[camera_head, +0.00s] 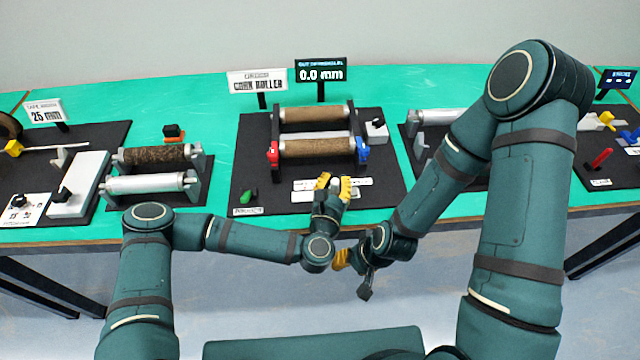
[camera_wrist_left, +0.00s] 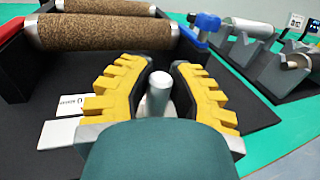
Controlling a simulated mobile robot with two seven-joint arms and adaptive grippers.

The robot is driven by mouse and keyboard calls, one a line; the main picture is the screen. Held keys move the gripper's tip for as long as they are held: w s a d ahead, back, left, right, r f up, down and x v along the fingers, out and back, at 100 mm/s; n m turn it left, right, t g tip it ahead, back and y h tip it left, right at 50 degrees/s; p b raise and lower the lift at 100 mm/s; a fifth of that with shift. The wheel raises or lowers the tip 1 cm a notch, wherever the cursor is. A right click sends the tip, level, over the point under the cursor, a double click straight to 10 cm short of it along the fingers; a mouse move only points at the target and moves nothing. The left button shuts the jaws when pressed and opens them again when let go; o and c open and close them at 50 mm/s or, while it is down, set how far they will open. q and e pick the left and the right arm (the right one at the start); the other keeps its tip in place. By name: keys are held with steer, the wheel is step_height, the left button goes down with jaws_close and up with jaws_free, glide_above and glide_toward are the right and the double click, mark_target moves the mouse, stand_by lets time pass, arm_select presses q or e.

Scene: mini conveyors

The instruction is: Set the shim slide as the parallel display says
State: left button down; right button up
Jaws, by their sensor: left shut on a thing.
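The parallel display (camera_head: 320,74) stands behind the middle station and reads 0.0 mm. The station has two cork rollers (camera_head: 316,147), with a red end piece (camera_head: 272,154) on the left and a blue one (camera_head: 362,150) on the right. White label strips (camera_head: 305,184) lie in front of them. My left gripper (camera_head: 334,184) is at these strips, its yellow fingers shut around a grey round knob (camera_wrist_left: 158,92), which seems to be the shim slide's. Its fingers cover most of the slide; its setting cannot be read. My right gripper (camera_head: 355,262) hangs before the table edge, partly hidden.
A "cork roller" sign (camera_head: 257,82) stands beside the display. A green piece (camera_head: 247,197) lies at the front left of the black base (camera_head: 245,150). Other roller stations stand left and right. Green table shows between the bases.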

arm_select(q)
steer(key=shift+s+d, duration=0.1)
steer(key=shift+d, duration=0.05)
steer(key=c, duration=1.1)
jaws_free()
steer(key=shift+c, duration=0.2)
steer(key=o, duration=0.3)
steer(key=shift+d, duration=0.15)
steer(key=shift+s, duration=0.1)
steer(key=v, duration=1.2)
